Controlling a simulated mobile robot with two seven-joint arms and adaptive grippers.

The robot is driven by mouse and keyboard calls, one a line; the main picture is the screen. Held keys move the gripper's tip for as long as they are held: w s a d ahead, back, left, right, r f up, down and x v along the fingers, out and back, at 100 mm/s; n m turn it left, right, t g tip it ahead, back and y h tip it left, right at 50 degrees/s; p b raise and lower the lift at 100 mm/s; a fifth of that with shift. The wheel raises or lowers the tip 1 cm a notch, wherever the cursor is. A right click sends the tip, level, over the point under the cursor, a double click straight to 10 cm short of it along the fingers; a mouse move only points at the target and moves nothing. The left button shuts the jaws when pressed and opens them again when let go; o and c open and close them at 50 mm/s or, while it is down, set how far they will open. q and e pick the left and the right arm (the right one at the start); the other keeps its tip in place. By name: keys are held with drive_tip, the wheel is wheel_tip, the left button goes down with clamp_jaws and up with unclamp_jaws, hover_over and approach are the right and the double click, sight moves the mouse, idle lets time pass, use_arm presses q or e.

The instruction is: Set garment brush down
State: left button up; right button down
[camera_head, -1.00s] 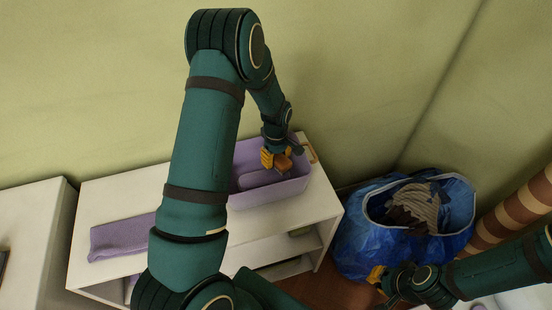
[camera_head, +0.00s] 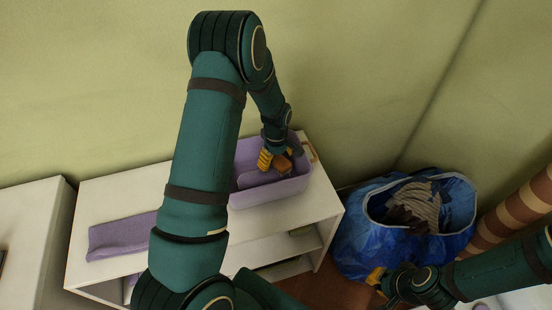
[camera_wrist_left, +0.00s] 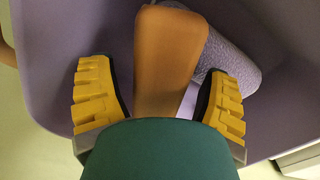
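The garment brush, an orange-brown wooden block (camera_head: 283,165), is inside the lilac bin (camera_head: 292,190) on the white cabinet. In the left wrist view the brush (camera_wrist_left: 170,55) lies between my left fingers, with gaps on both sides. My left gripper (camera_head: 275,160) reaches down into the bin; its yellow fingers are spread in the left wrist view (camera_wrist_left: 160,98). A lilac rolled cloth (camera_wrist_left: 232,60) lies beside the brush in the bin. The brush's lower end is hidden by my gripper. My right gripper (camera_head: 378,279) is low at the right, too small to judge.
A blue bag (camera_head: 360,235) with striped fabric stands on the floor to the right. The wall is close behind.

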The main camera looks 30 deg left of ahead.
use_arm(q)
drive_tip(key=shift+r+p, duration=0.35)
drive_tip(key=shift+r, duration=0.1)
wheel_tip(320, 180, up, 12)
drive_tip(key=p, duration=0.2)
drive_tip(key=shift+r, duration=0.15)
idle(0.4)
